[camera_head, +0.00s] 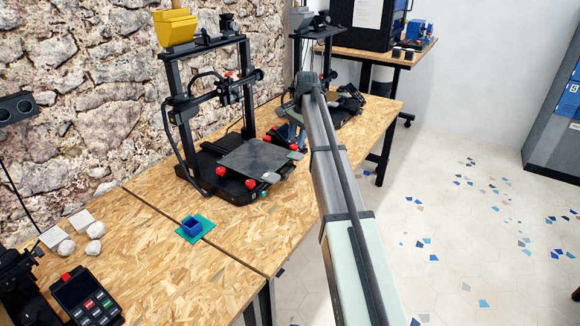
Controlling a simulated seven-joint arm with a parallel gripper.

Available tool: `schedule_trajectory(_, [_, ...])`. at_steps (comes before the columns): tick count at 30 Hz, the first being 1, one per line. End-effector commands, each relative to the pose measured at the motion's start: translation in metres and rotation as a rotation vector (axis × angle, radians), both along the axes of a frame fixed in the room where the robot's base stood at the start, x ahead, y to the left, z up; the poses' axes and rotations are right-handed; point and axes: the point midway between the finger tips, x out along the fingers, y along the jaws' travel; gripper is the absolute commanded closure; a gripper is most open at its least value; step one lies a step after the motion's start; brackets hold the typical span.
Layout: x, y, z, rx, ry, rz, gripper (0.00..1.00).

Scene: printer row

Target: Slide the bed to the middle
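The printer bed is a dark flat plate (258,159) on the near black printer (178,130), low in front of its upright frame. Red knobs show along its edges. The plate sits forward of the frame, toward the table's right edge. My arm reaches in from the bottom right, and its far end stands above and behind the bed, at the right of the frame. The fingers of my gripper are not clearly visible there among dark printer parts, so I cannot tell whether it is open or shut or touches anything.
A second black printer (318,32) stands behind, partly hidden by my arm. On the wooden table (165,270) lie a blue box (192,226) on a green mat, several pale lumps and a control panel (86,296). The floor at right is clear.

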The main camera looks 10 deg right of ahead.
Motion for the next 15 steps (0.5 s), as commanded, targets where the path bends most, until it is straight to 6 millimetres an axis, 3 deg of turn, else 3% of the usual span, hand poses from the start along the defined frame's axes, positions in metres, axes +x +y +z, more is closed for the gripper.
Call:
schedule_trajectory(7, [0.001,0.004,0.000,-0.007,-0.028,0.204,0.62])
schedule_trajectory(15, [0.002,0.006,-0.013,-0.013,-0.032,0.250,0.62])
